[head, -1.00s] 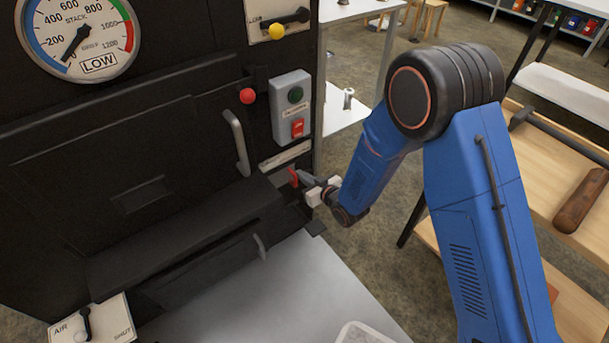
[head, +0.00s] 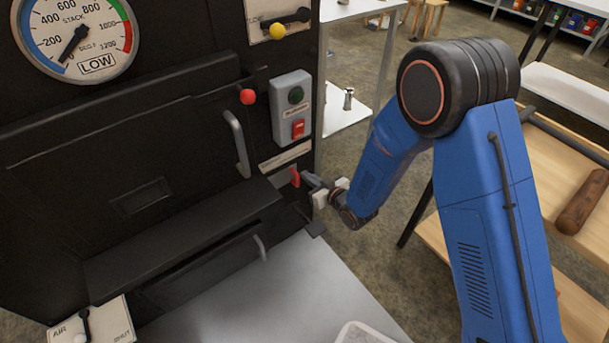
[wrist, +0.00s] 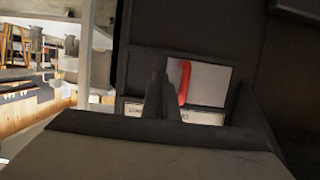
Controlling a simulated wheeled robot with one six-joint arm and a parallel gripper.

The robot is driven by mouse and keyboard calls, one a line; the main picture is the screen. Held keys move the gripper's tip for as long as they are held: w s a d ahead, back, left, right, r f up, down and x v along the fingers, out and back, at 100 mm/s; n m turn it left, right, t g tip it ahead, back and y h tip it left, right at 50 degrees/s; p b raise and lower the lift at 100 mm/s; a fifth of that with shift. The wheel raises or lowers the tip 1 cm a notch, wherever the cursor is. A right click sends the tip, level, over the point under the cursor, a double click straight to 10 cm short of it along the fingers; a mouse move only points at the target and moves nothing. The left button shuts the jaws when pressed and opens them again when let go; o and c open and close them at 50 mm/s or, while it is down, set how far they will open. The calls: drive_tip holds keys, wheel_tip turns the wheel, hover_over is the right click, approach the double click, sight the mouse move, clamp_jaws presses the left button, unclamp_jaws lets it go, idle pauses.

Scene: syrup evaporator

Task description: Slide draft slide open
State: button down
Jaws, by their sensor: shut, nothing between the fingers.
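A small red tab (head: 295,177) stands out at the right side of the black evaporator front, below a pale label strip. It looks like the handle of the draft slide, but the label is too small to read. In the wrist view the red tab (wrist: 185,82) is upright in front of a light plate (wrist: 210,83). My gripper (head: 309,180) is shut and empty, with its tips close to the tab's right side. In the wrist view my gripper's dark fingers (wrist: 159,95) are just left of the tab. I cannot tell whether they touch it.
Above the tab are a switch box (head: 292,107) with green and red buttons, a red knob (head: 248,97) and a curved door handle (head: 237,143). An AIR/SHUT lever plate (head: 90,325) is at lower left. A grey surface (head: 270,290) lies below.

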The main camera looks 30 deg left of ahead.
drive_tip(key=v, duration=0.7)
drive_tip(key=shift+s+f, duration=0.15)
drive_tip(key=shift+f, duration=0.2)
drive_tip(key=shift+d, duration=0.1)
